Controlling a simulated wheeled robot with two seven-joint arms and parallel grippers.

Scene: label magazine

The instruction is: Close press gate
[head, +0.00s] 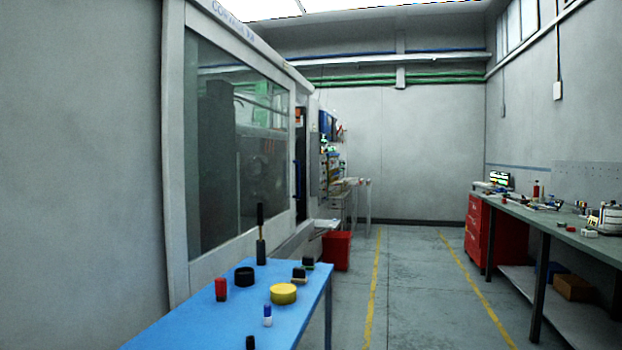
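A large grey machine (174,150), which looks like the press, stands along the left side. A wide window (245,150) in a light frame fills its front, with dark, unclear shapes behind the glass. Just right of the window is a tall dark strip (301,135) with an upright blue bar (297,178) that looks like a handle. I cannot tell for sure whether this strip is an open gap or a dark panel, so how far the gate is open is unclear. Neither of my grippers is in view.
A workbench (560,228) runs along the right. The floor between is clear.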

